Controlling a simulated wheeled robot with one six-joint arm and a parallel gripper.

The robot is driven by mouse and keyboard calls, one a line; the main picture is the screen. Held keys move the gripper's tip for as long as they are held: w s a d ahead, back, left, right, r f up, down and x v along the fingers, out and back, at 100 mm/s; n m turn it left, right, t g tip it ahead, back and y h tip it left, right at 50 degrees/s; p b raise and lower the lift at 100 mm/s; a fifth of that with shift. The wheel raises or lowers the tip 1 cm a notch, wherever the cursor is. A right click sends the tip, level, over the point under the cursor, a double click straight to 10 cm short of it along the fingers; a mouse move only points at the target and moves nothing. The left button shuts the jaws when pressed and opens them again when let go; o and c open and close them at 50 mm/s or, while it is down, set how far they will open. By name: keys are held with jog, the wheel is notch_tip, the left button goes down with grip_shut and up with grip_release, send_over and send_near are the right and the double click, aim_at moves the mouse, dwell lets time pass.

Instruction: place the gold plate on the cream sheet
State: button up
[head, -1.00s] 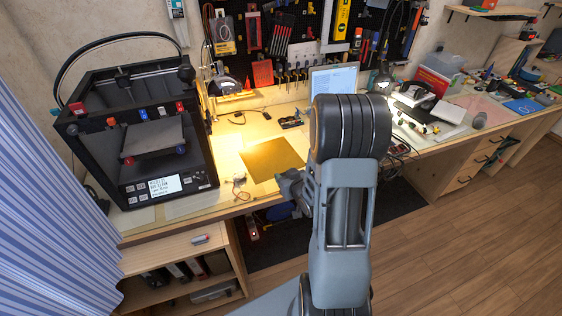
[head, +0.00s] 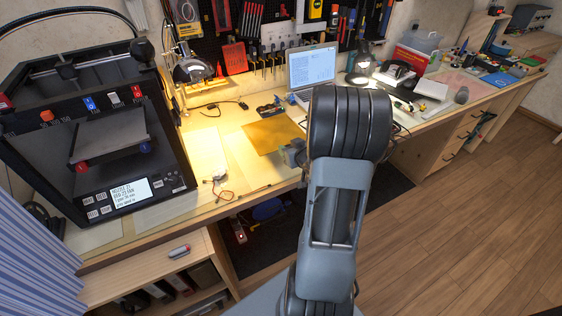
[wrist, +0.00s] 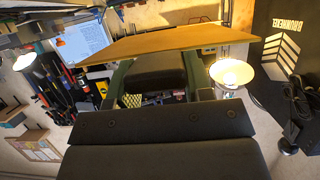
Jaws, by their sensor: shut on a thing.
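The gold plate (head: 272,135) is a thin flat square. In the head view it appears over the lit part of the workbench, just beyond my gripper (head: 293,152), which is partly hidden by my arm. In the wrist view the plate (wrist: 165,42) spans the top of the picture nearly edge-on, and my gripper (wrist: 160,68) is shut on its near edge. A pale cream sheet (head: 205,152) lies on the bench to the left of the plate, brightly lit by the lamp. The plate's height above the bench is hard to tell.
A black 3D printer (head: 100,140) stands at the bench's left end. A desk lamp (head: 193,70) stands behind the sheet. A laptop (head: 311,68) is behind the plate. Small wired parts (head: 217,182) lie near the front edge. A lower shelf (head: 140,262) juts out at the front left.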

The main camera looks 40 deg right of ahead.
send_over(282, 166)
notch_tip(282, 166, down, 5)
jog(key=shift+f+b, duration=0.1)
jog(key=shift+b, duration=0.25)
jog(key=shift+w+f, duration=0.1)
jog(key=shift+f, duration=1.5)
jog(key=shift+b, duration=0.3)
jog(key=shift+f+b, duration=0.45)
jog(key=shift+f, duration=0.15)
